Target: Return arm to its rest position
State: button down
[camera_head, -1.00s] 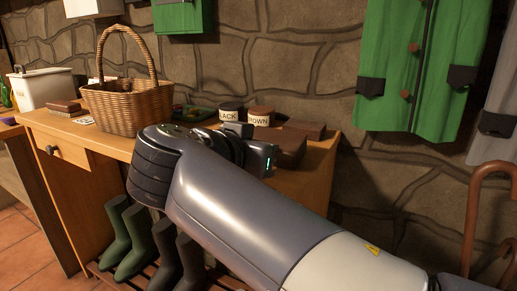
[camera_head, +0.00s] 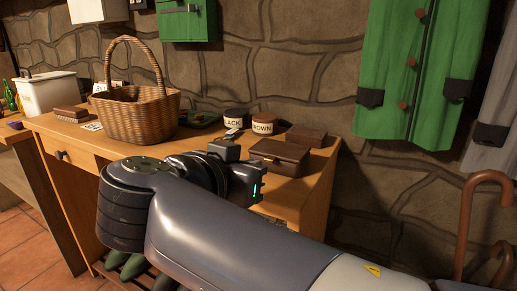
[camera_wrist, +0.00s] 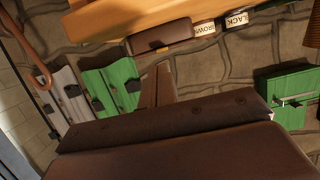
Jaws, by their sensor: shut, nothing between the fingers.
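My arm reaches in from the lower right in the head view, its rounded joint and dark wrist in front of the wooden table (camera_head: 85,150). My gripper's fingers are not clearly visible there. In the wrist view, which is upside down, my gripper (camera_wrist: 163,70) shows as a single closed brown finger shape in front of its broad body. It is shut and empty, with the stone wall behind it.
A wicker basket (camera_head: 138,117), a black tin (camera_head: 236,119), a brown tin (camera_head: 263,124) and brown boxes (camera_head: 280,157) (camera_head: 306,135) stand on the table close beyond my wrist. Green boots (camera_head: 128,265) are below. A green coat (camera_head: 420,70) and cane (camera_head: 468,225) are at right.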

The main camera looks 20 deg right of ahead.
jog(key=shift+s+a+f, duration=0.35)
jog(key=shift+s+a, duration=0.25)
jog(key=shift+a, duration=0.05)
jog(key=shift+s+a+f, duration=0.3)
jog(key=shift+s+a, duration=0.3)
jog(key=b, duration=0.1)
send_near(278, 152)
jog(key=shift+w+d+r, duration=1)
jog(key=shift+w+d, duration=0.2)
jog(key=shift+d, duration=0.05)
notch_tip(278, 152, down, 2)
jog(key=shift+w+d+f+b, duration=0.1)
jog(key=shift+w+b, duration=0.1)
jog(key=shift+b, duration=0.55)
jog(key=shift+f, duration=0.4)
jog(key=shift+d, duration=0.1)
